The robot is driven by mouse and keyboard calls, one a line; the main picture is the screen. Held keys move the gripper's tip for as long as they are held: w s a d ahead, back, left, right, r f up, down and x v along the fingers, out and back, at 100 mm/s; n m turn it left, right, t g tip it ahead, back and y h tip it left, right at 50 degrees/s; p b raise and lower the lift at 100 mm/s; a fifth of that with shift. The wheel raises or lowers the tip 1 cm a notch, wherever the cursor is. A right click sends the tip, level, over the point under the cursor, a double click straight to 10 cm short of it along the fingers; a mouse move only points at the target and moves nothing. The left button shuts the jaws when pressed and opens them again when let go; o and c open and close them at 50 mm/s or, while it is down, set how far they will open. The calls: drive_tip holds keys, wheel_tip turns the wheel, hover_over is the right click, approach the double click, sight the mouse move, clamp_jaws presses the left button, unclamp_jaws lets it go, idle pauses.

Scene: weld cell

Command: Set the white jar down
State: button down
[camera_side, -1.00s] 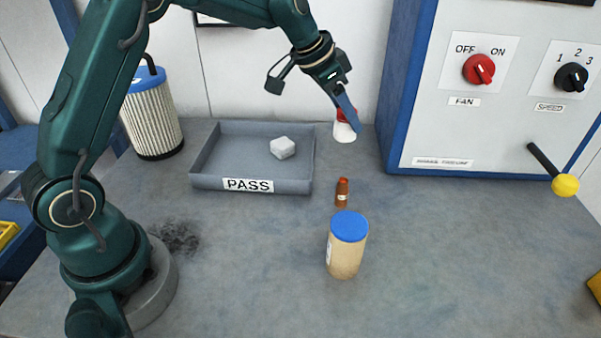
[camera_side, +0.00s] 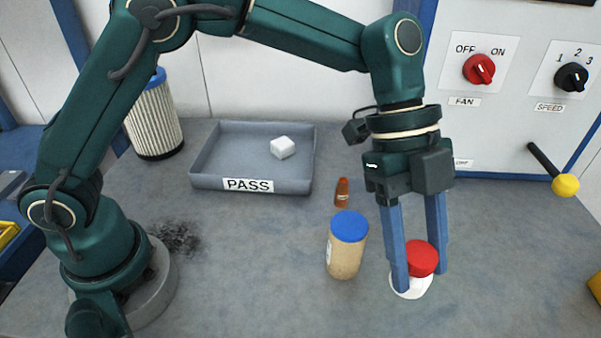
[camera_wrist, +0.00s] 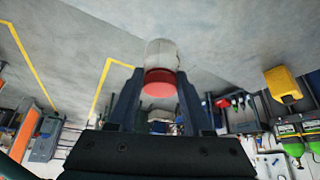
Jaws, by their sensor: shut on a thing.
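The white jar (camera_side: 408,286) with a red lid (camera_side: 422,258) is upright between the blue fingers of my gripper (camera_side: 424,279), at the front right of the bench. My gripper points down and is shut on the jar. I cannot tell whether the jar's base touches the bench. In the wrist view, the jar (camera_wrist: 162,52) is between the fingertips of my gripper (camera_wrist: 157,78), with its red lid toward the camera. The near finger hides part of the jar in the side view.
A tan jar with a blue lid (camera_side: 347,245) stands close left of my gripper. A small brown bottle (camera_side: 342,193) is behind it. A yellow-knobbed lever (camera_side: 565,185) is at right.

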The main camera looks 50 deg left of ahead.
sight(405, 296)
drive_tip(key=shift+s+d+f+m+g, duration=0.3)
drive_tip(key=shift+s+d+f+m, duration=0.15)
drive_tip(key=shift+s+f, duration=0.2)
wheel_tip(405, 296, down, 4)
drive_tip(key=shift+f, duration=2.35)
drive_tip(key=shift+c, duration=1.6)
unclamp_jaws()
drive_tip(key=shift+f, duration=0.15)
